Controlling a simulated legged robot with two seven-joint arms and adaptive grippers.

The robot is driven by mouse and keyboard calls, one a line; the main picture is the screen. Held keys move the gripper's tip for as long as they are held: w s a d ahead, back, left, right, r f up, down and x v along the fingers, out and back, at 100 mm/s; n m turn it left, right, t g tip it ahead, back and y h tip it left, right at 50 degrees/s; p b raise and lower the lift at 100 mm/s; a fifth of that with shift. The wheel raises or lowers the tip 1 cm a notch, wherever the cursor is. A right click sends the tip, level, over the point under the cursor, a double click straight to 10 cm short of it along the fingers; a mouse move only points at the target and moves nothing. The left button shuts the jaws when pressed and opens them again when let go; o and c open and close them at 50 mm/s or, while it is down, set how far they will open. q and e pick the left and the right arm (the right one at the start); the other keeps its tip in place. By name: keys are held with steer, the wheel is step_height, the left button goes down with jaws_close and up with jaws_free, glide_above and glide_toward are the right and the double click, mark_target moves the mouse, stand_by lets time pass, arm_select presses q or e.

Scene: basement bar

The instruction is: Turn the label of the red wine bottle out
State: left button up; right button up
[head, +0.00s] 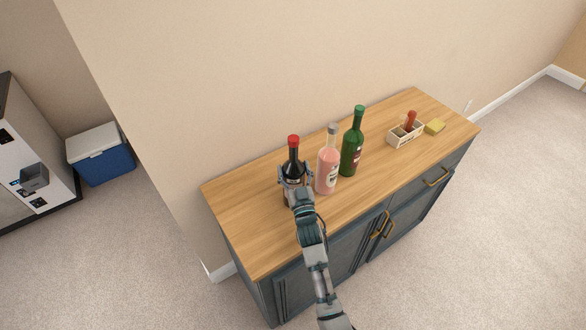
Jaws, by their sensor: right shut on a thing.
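The red wine bottle (293,161) is dark with a red cap and stands upright on the wooden cabinet top (245,225), left of the other bottles. My right gripper (293,182) is shut around its body from the front. The gripper hides the lower part of the bottle, and I cannot tell which way its label faces. My left gripper is not in view.
A pink bottle (326,174) stands close on the right of the gripper, with a green bottle (351,152) beyond it. The cabinet top's left end is clear.

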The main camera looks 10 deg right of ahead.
steer(key=shift+r+n+y+p, duration=0.2)
steer(key=shift+n+y+p, duration=0.1)
steer(key=shift+y+p, duration=0.25)
steer(key=shift+n+y+p, duration=0.9)
steer(key=shift+y+p, duration=0.15)
steer(key=shift+y, duration=0.6)
steer(key=shift+d+n+g+y+p, duration=0.1)
steer(key=shift+n+g+y+p, duration=0.5)
steer(key=shift+y, duration=0.4)
steer(key=n+y, duration=0.1)
steer(key=y, duration=0.1)
steer(key=shift+d+f+n+g+y, duration=0.1)
steer(key=shift+n+g+y, duration=0.3)
steer(key=shift+f+n+g+y, duration=0.1)
steer(key=shift+n+g+y, duration=0.35)
steer(key=shift+y, duration=0.55)
steer(key=o, duration=1)
steer(key=shift+s, duration=0.1)
